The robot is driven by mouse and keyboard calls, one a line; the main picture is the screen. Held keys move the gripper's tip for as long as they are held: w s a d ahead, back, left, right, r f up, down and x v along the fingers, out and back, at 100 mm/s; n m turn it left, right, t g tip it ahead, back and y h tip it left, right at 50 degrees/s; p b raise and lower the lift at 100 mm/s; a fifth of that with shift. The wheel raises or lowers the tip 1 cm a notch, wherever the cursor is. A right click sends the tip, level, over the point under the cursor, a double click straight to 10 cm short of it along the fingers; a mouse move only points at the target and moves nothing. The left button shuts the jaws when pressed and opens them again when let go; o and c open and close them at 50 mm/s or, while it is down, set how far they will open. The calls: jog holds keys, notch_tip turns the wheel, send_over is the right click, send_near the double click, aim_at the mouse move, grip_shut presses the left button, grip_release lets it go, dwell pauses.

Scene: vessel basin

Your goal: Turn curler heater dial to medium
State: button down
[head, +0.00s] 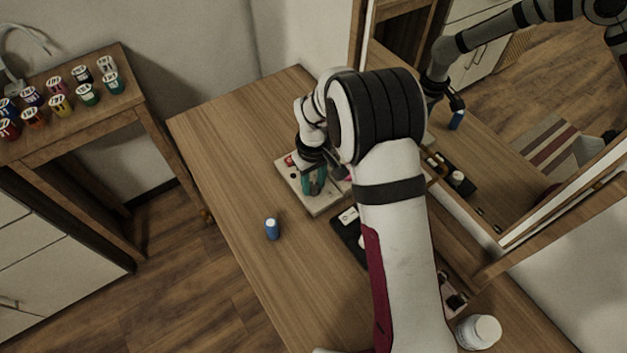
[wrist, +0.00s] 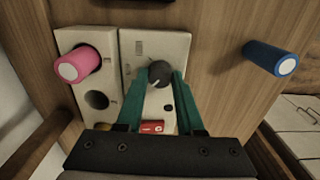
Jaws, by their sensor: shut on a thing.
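The curler heater is a cream-white box (head: 327,206) on the wooden table, and it also shows in the wrist view (wrist: 127,50). Its dark round dial (wrist: 159,73) has a pale pointer mark, but the setting is too small to read. My gripper (wrist: 160,76) has teal fingers closed on both sides of the dial. In the head view my gripper (head: 314,182) is over the heater and hides the dial. A red switch (wrist: 152,127) sits on the panel between the fingers, near the palm.
A pink curler (wrist: 80,66) stands in a heater hole, with an empty hole (wrist: 97,100) beside it. A blue curler (head: 271,228) stands on the table. A dark tray (head: 349,238) and white jar (head: 478,332) lie nearer.

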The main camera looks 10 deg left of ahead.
aim_at(314, 186)
jog(key=shift+m, duration=0.3)
jog(key=m, duration=0.4)
jog(key=shift+m, duration=2.5)
jog(key=c, duration=0.5)
grip_release()
jog(key=shift+c, duration=0.2)
notch_tip(314, 186, up, 16)
